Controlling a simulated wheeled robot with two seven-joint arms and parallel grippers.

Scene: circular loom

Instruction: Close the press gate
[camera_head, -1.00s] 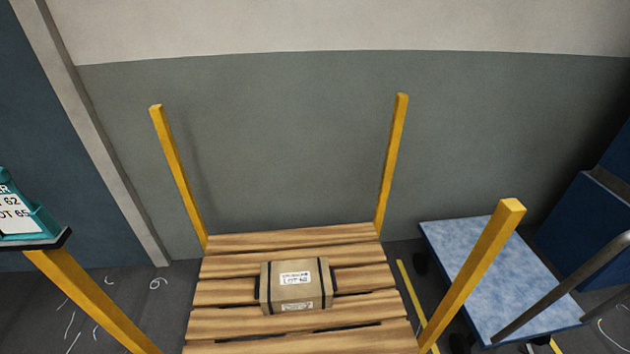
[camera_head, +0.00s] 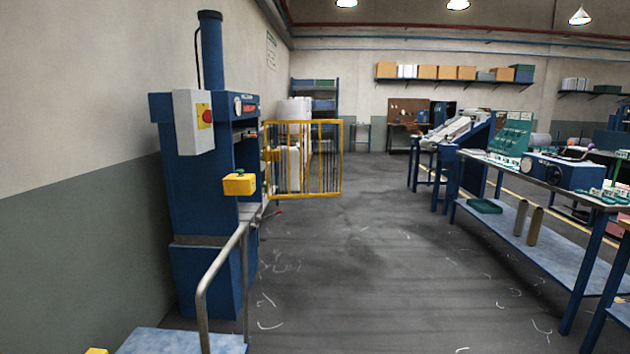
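The press (camera_head: 205,200) is a tall blue machine against the wall at the left of the head view. Its gate (camera_head: 322,160) is a yellow frame with thin vertical bars. The gate stands open, swung out from the far side of the press into the aisle. A grey control box (camera_head: 193,122) with a red button and a yellow box (camera_head: 239,184) with a green button are on the press. Neither of my grippers is in view.
A blue-topped cart (camera_head: 180,342) with a grey tubular handle (camera_head: 212,265) stands in front of the press. A long workbench (camera_head: 545,255) runs along the right. The grey floor (camera_head: 380,270) between them is clear.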

